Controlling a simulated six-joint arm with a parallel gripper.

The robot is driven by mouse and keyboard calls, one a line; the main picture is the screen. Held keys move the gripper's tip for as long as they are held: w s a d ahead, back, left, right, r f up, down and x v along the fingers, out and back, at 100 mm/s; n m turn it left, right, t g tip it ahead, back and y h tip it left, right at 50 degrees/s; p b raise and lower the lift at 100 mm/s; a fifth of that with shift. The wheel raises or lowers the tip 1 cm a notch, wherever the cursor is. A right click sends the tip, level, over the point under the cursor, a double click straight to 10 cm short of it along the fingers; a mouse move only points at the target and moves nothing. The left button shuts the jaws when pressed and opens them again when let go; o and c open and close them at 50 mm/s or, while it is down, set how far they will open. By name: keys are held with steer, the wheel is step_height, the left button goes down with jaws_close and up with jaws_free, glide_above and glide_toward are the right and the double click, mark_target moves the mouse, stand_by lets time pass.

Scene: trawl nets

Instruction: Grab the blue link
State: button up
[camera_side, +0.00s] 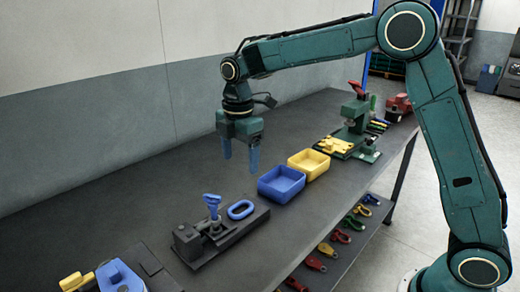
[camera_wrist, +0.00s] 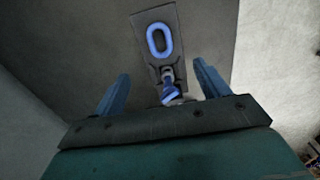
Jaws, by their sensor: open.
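The blue link (camera_side: 240,209) is an oval ring lying on the right part of a dark fixture plate (camera_side: 252,222). In the wrist view the blue link (camera_wrist: 159,38) is beyond my fingertips, near the top of the picture. My gripper (camera_side: 240,160) has blue fingers pointing down, apart and empty, above the bench and higher than the link. In the wrist view my gripper (camera_wrist: 160,82) shows both fingers spread wide. A clamp with a blue handle (camera_side: 212,200) stands on the same fixture, beside the link; its handle also shows in the wrist view (camera_wrist: 171,92).
A blue tray (camera_side: 262,186) and a yellow tray (camera_side: 294,166) sit on the bench right of the fixture. A green press with a red handle (camera_side: 355,115) stands farther back. Blue and yellow parts (camera_side: 118,275) are at front left. The bench's left side is clear.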

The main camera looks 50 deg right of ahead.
steer(key=shift+w+a+f, duration=0.1)
steer(key=shift+w+f, duration=0.15)
steer(key=shift+f, duration=0.1)
glide_above(240, 212)
steer(key=shift+f, duration=4.25)
steer(key=shift+s+f, duration=0.1)
steer(key=shift+f, duration=2.45)
steer(key=c, duration=1.2)
